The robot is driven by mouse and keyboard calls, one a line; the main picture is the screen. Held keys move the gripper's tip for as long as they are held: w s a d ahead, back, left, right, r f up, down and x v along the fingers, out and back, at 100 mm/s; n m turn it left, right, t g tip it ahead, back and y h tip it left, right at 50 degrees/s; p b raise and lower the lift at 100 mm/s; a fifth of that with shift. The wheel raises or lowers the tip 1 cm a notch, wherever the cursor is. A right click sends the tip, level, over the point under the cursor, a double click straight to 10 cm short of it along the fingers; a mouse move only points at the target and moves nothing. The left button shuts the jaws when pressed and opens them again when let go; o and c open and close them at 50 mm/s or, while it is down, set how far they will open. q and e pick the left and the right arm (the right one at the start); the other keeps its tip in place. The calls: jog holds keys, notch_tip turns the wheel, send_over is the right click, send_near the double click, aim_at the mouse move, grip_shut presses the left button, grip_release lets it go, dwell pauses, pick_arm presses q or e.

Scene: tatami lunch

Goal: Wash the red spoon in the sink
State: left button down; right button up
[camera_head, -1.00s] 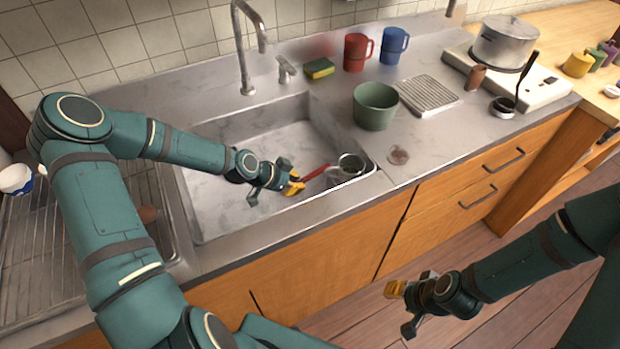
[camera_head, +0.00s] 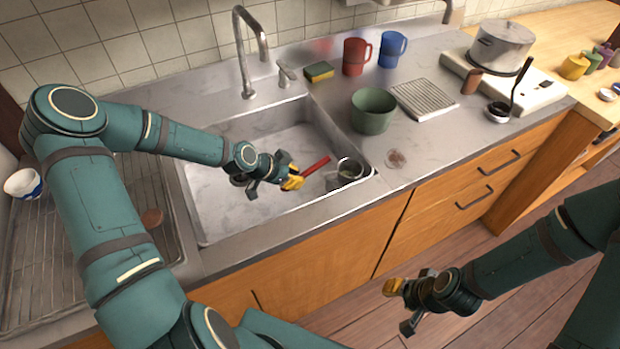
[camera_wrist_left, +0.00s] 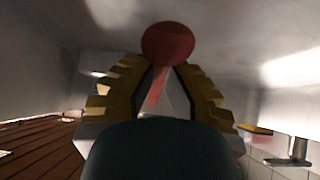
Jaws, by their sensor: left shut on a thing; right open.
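The red spoon (camera_head: 316,166) is held by my left gripper (camera_head: 293,181), which is shut on it inside the sink (camera_head: 222,203). In the head view the spoon's red length points up and right from the yellow fingers. In the left wrist view the round red end (camera_wrist_left: 168,45) shows beyond the two yellow fingers (camera_wrist_left: 158,95), with a thin red part between them. The faucet (camera_head: 245,55) stands behind the sink; I cannot see whether water runs. My right gripper (camera_head: 397,287) is open and empty above the floor, in front of the cabinets.
A metal strainer cup (camera_head: 348,172) sits at the sink's right corner. A green bowl (camera_head: 373,112), sponge (camera_head: 319,71), red mug (camera_head: 355,57) and blue mug (camera_head: 391,49) stand on the counter. A drying rack (camera_head: 40,255) is left. A pot (camera_head: 500,46) stands at the back right.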

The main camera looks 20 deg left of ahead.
pick_arm(q)
jog(key=shift+r+p, duration=1.55)
jog(key=shift+r, duration=0.75)
jog(key=shift+r+p, duration=2)
jog(key=shift+r, duration=0.7)
notch_tip(320, 180, up, 5)
jog(key=p, duration=0.4)
send_over(308, 171)
jog(key=s+a, duration=0.3)
jog(key=shift+d, duration=0.15)
